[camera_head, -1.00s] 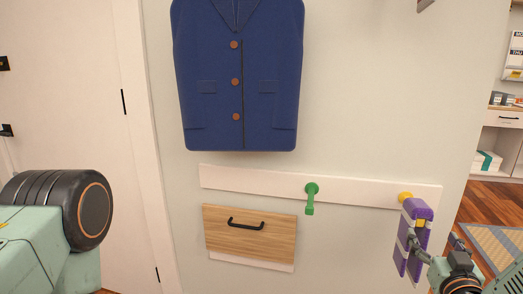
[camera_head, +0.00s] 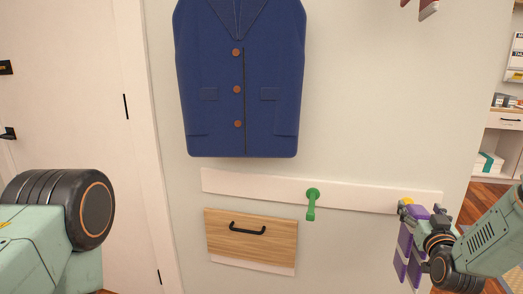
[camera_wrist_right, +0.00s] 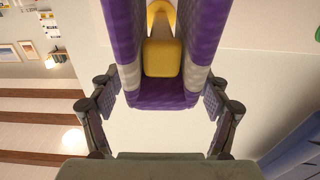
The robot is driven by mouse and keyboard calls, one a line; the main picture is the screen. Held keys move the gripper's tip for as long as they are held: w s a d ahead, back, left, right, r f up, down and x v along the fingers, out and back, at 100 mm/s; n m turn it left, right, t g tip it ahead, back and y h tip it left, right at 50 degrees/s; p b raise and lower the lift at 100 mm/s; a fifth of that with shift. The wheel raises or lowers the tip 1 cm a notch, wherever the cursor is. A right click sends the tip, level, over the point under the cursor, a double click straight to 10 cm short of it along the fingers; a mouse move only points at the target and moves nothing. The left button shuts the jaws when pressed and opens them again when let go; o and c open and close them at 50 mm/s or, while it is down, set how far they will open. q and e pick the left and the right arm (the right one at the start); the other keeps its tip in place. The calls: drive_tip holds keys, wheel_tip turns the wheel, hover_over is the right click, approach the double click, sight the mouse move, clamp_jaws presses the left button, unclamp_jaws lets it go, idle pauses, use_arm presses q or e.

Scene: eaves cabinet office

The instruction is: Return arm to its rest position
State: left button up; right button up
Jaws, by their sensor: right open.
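A purple-and-grey striped cloth (camera_head: 404,252) hangs from a yellow peg on the wall rail, at the lower right of the head view. In the right wrist view the cloth (camera_wrist_right: 125,45) is draped over the yellow peg (camera_wrist_right: 163,55). My right gripper (camera_head: 422,209) is in front of the cloth's upper part and hides some of it and most of the peg. In the right wrist view the right gripper (camera_wrist_right: 160,95) is open, with its fingers spread on either side of the cloth. My left gripper is out of view; only part of my left arm shows.
A white rail (camera_head: 255,187) runs along the wall, with an empty green peg (camera_head: 311,205). A blue vest (camera_head: 240,90) hangs above it, and a wooden drawer front (camera_head: 250,238) is below. A red-and-grey thing (camera_head: 425,9) is at the top right. A door (camera_head: 60,100) is at left.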

drive_tip(key=p+v, duration=0.5)
drive_tip(key=v, duration=0.7)
drive_tip(key=shift+s, duration=0.3)
drive_tip(key=shift+a+f, duration=0.1)
drive_tip(key=shift+a, duration=0.05)
